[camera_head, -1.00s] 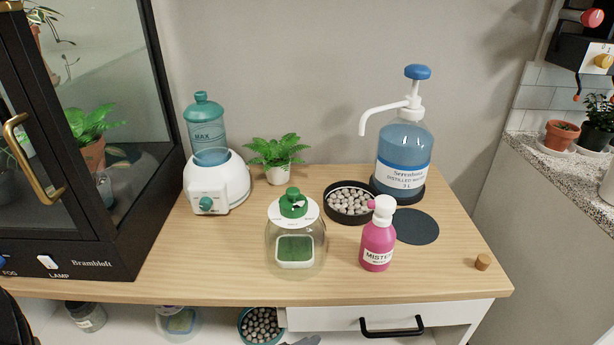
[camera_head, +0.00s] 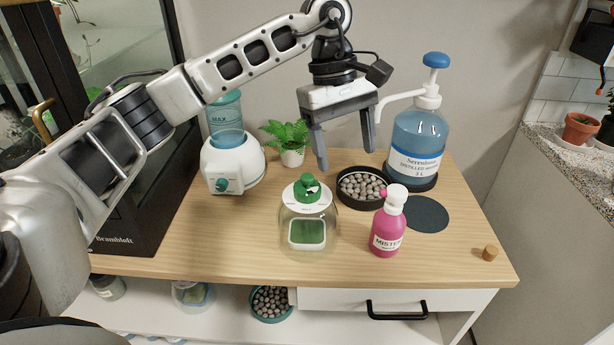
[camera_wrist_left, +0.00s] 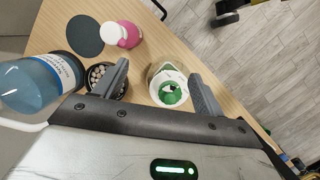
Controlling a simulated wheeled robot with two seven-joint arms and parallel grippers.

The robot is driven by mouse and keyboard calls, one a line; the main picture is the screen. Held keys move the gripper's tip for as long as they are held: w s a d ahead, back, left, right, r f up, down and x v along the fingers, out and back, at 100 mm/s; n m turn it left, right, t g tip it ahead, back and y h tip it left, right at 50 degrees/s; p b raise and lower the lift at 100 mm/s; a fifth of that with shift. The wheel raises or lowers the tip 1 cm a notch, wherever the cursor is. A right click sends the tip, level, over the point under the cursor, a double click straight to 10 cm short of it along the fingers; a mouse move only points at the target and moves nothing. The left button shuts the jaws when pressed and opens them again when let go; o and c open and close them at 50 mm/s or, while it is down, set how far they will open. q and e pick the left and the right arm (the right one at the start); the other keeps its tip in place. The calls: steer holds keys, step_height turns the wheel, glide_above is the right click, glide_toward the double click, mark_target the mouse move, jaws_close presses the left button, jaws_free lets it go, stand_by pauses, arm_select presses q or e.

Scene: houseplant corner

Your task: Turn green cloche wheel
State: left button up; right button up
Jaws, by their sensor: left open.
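The glass cloche (camera_head: 309,240) stands on the wooden table, with a white collar and a green wheel (camera_head: 307,187) on top. It also shows in the left wrist view, where the green wheel (camera_wrist_left: 172,93) lies between the fingers. My left gripper (camera_head: 347,158) is open and empty, pointing down, above and behind the cloche, with its right finger over the pebble dish. In the left wrist view my left gripper (camera_wrist_left: 163,90) shows both fingers apart, touching nothing that I can see. My right gripper is not in view.
A pebble dish (camera_head: 341,194), a pink mister bottle (camera_head: 385,236) and a large blue water dispenser (camera_head: 414,150) stand right of the cloche. A white humidifier (camera_head: 231,164) and a fern (camera_head: 290,141) stand behind left.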

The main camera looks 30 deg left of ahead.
mark_target(307, 176)
arm_select(q)
steer(key=a+r+y, duration=0.3)
steer(key=a+r, duration=0.2)
steer(key=a, duration=0.3)
steer(key=f+b, duration=0.1)
steer(key=f, duration=0.9)
steer(key=f+b, duration=0.1)
steer(key=f, duration=0.5)
steer(key=shift+w+d+b, duration=0.15)
steer(key=shift+d+b, duration=0.15)
steer(key=c, duration=1)
